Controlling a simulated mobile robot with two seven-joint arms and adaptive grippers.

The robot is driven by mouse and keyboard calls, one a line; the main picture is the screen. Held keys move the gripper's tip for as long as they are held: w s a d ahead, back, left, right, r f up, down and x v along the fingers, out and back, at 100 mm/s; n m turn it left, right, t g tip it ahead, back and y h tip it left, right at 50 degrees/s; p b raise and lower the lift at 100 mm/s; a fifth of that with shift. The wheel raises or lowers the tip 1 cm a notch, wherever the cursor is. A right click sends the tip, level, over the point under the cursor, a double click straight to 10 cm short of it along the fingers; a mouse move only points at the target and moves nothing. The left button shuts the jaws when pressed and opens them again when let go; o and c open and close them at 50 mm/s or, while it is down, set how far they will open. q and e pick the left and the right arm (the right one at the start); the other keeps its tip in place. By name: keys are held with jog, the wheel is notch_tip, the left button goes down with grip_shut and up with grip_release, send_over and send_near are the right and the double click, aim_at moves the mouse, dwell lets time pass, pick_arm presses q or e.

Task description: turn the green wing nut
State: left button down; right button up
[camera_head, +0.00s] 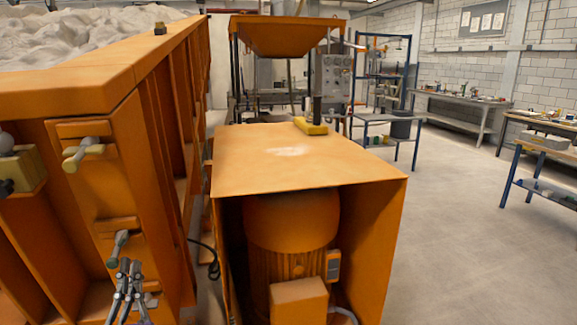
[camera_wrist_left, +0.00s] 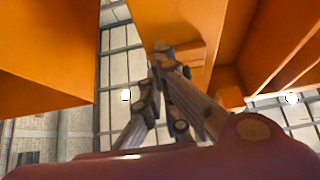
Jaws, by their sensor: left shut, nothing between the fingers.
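The green wing nut (camera_head: 118,246) is a dull grey-green piece on the lower part of the orange frame's end post, at the lower left of the head view. It stands tilted, with one wing pointing up. My left gripper (camera_head: 129,267) is just below and right of it, fingers pointing up and drawn together, with nothing seen between them. I cannot tell whether the fingertips touch the nut. In the left wrist view the fingers of my left gripper (camera_wrist_left: 161,68) converge close to the orange post; the nut cannot be made out clearly there. My right gripper is not in view.
A pale yellow wing nut (camera_head: 84,152) sits higher on the same post. The orange sandbed wall (camera_head: 60,90) rises above. An orange motor housing (camera_head: 300,165) stands close to the right, with a black cable (camera_head: 212,262) in the gap. Open floor (camera_head: 460,230) lies further right.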

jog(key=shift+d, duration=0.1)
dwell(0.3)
pick_arm(q)
jog(key=shift+r, duration=0.1)
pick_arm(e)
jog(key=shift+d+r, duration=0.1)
pick_arm(q)
jog(key=shift+a+r+p, duration=0.15)
jog(key=shift+r+p, duration=0.1)
jog(key=shift+p, duration=0.05)
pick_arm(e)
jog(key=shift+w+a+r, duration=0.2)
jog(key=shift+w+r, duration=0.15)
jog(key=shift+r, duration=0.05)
pick_arm(q)
jog(key=shift+s+r, duration=0.1)
jog(key=shift+r, duration=0.15)
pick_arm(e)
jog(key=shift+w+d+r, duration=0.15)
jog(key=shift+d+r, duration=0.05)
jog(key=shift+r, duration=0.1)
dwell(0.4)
pick_arm(q)
jog(key=shift+a, duration=0.1)
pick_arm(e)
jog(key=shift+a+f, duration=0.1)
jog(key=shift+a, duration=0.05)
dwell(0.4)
